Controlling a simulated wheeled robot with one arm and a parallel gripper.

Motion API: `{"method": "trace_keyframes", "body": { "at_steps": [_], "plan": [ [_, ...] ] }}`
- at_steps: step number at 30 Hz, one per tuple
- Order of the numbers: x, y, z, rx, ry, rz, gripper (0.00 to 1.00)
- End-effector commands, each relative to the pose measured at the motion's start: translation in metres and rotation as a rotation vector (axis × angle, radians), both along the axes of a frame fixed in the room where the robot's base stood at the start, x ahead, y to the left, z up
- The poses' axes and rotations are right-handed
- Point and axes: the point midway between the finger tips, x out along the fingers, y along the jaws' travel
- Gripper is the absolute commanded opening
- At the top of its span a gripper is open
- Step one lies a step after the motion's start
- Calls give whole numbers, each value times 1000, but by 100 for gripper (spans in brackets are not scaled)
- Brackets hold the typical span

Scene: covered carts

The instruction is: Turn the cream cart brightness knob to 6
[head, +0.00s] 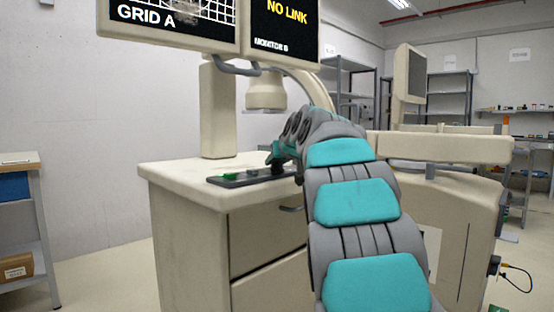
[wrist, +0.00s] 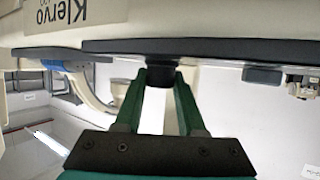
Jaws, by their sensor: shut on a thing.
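The cream cart (head: 165,171) stands left of centre in the head view, with a dark control panel (head: 226,181) on its top. My gripper (head: 276,156) is at the right part of that panel, partly hidden by my own arm. In the wrist view, a black knob (wrist: 161,74) projects from the dark panel edge (wrist: 215,47). The two green fingers of my gripper (wrist: 161,84) stand on either side of it, shut on it at their tips. No scale, pointer or number of the knob is legible in either view.
Two monitors, GRID A (head: 168,24) and NO LINK (head: 285,30), hang above the cart. A cream cylindrical head (head: 265,92) hangs over its top. Another cream unit (head: 465,150) stands to the right. A side table (head: 18,158) is at far left, with open floor between.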

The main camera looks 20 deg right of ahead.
Motion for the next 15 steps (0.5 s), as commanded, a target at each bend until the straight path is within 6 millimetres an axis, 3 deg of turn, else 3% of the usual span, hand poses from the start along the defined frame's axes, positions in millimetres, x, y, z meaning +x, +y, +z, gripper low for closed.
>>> {"method": "trace_keyframes", "body": {
  "at_steps": [5,6,13,15],
  "plan": [
    [0,0,1,-1,-2,1,0],
    [0,0,1,-1,-2,1,42],
    [0,0,0,-1,-1,1,68],
    [0,0,0,-1,-1,1,69]
  ]
}}
